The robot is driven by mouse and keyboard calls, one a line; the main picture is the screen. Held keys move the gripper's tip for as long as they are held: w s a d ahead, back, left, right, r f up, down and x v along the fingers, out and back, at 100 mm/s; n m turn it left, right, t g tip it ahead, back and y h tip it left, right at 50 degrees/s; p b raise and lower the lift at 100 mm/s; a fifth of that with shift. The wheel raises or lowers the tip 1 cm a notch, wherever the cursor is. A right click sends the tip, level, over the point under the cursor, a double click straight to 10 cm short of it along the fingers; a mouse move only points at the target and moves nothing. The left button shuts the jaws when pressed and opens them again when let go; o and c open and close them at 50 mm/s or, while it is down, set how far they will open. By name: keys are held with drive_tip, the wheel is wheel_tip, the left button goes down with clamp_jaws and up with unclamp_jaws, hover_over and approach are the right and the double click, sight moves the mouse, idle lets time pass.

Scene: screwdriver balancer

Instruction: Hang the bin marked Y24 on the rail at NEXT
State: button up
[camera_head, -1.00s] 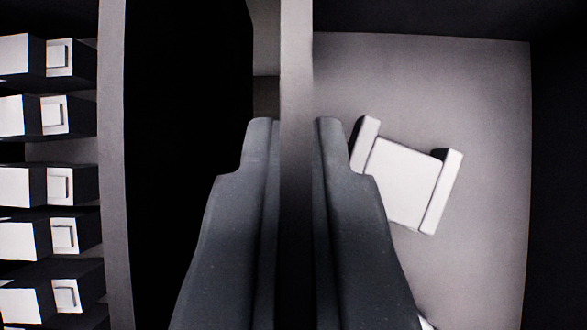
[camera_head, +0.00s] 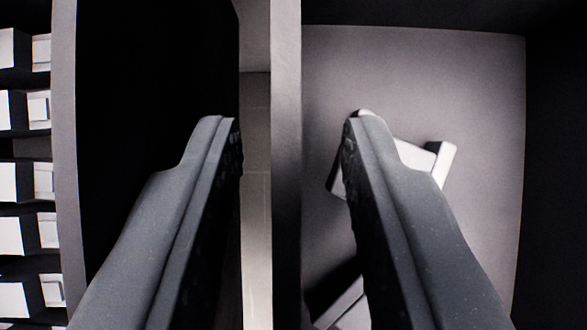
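My gripper (camera_head: 294,116) is open and empty, with its dark grey fingers spread wide on either side of a pale upright wall edge (camera_head: 287,60). A white piece with raised ends (camera_head: 441,165) lies tilted on the grey floor of the compartment at right, partly hidden behind the right finger. A second white piece (camera_head: 345,306) shows at the bottom, partly behind the same finger. I can read no Y24 mark and no NEXT label, and I cannot tell which thing is the bin or the rail.
Several white and dark blocks (camera_head: 18,182) stand in a column at the far left, beyond a grey upright strip (camera_head: 64,160). A deep black area lies between that strip and the left finger. The right compartment's grey floor (camera_head: 460,75) is bare at the top.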

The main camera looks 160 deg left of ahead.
drive_tip(key=v, duration=1.3)
drive_tip(key=shift+s+b, duration=0.2)
drive_tip(key=shift+b, duration=0.1)
drive_tip(key=shift+a+r, duration=0.15)
drive_tip(key=shift+r, duration=0.1)
drive_tip(key=shift+w+r+v, duration=0.1)
drive_tip(key=shift+v, duration=1.3)
drive_tip(key=shift+w+r+v, duration=0.1)
drive_tip(key=shift+v, duration=1.25)
drive_tip(key=shift+r, duration=0.1)
drive_tip(key=s+a+r+n+t+y, duration=0.1)
drive_tip(key=s+a+r+n+t, duration=0.1)
drive_tip(key=r, duration=0.8)
drive_tip(key=s+a+r+n+t+y, duration=0.1)
drive_tip(key=s+a+r+t, duration=0.3)
drive_tip(key=r, duration=0.6)
drive_tip(key=s+a+r+n+t+y, duration=0.2)
drive_tip(key=s+a+r, duration=0.4)
drive_tip(key=r, duration=0.4)
drive_tip(key=shift+s+a+r+n+t, duration=0.3)
drive_tip(key=shift+s+n+t, duration=0.3)
drive_tip(key=shift+n, duration=0.3)
